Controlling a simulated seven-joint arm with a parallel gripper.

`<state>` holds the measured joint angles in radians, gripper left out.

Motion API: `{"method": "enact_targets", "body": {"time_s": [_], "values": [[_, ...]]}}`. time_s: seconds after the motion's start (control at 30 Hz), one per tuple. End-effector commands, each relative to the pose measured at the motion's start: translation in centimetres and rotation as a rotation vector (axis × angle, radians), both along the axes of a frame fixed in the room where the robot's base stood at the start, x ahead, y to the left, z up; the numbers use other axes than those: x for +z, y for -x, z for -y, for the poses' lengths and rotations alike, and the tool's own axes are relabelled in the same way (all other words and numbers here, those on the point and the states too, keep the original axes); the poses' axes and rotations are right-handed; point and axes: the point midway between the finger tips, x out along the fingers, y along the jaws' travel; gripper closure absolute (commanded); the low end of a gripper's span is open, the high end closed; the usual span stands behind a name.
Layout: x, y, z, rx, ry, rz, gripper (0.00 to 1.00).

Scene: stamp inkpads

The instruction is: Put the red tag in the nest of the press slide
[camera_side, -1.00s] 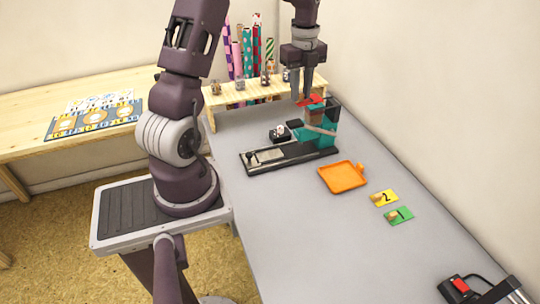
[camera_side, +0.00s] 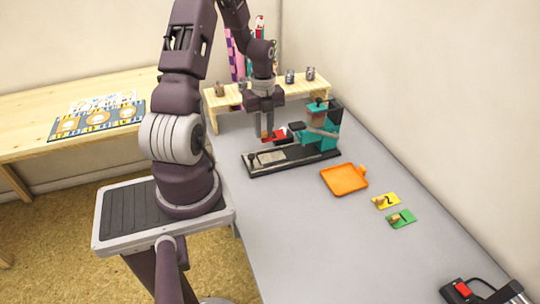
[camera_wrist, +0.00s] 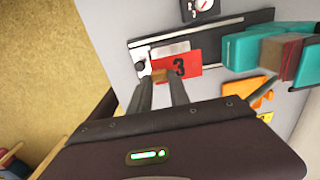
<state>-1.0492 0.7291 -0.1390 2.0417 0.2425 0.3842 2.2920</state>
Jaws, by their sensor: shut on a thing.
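My gripper (camera_side: 266,136) is shut on the small wooden knob (camera_wrist: 160,75) of the red tag (camera_side: 275,136). The red tag (camera_wrist: 183,64) shows a black 3 in the wrist view and looks about level. It hangs above the press slide, a long black base (camera_side: 290,161) with a pale metal plate (camera_side: 271,155) near its left end. In the wrist view the tag covers part of that plate (camera_wrist: 160,49), so I cannot see the whole nest. The teal press (camera_side: 327,133) stands at the base's right end.
An orange tray (camera_side: 345,181), a yellow tag (camera_side: 386,201) marked 2 and a green tag (camera_side: 401,218) lie to the right. A white dial (camera_wrist: 200,5) is behind the slide. A wooden rack (camera_side: 235,98) stands at the back.

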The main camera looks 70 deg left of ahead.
Motion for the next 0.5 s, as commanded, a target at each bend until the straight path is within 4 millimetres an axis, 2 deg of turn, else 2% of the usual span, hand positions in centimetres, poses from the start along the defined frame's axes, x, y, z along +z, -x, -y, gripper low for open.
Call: {"method": "enact_targets", "body": {"time_s": [0.03, 0.1, 0.3, 0.4, 0.5], "values": [[-1.4, 0.1, 0.2, -0.002, 0.005, -0.006, 1.0], [-2.9, 0.1, 0.1, -0.001, 0.004, -0.004, 1.0], [-6.6, 0.1, 0.1, 0.0, 0.004, -0.005, 1.0], [-8.1, 0.1, 0.1, 0.0, 0.003, -0.004, 1.0], [-8.5, 0.0, 0.0, 0.001, 0.0, -0.002, 1.0]]}}
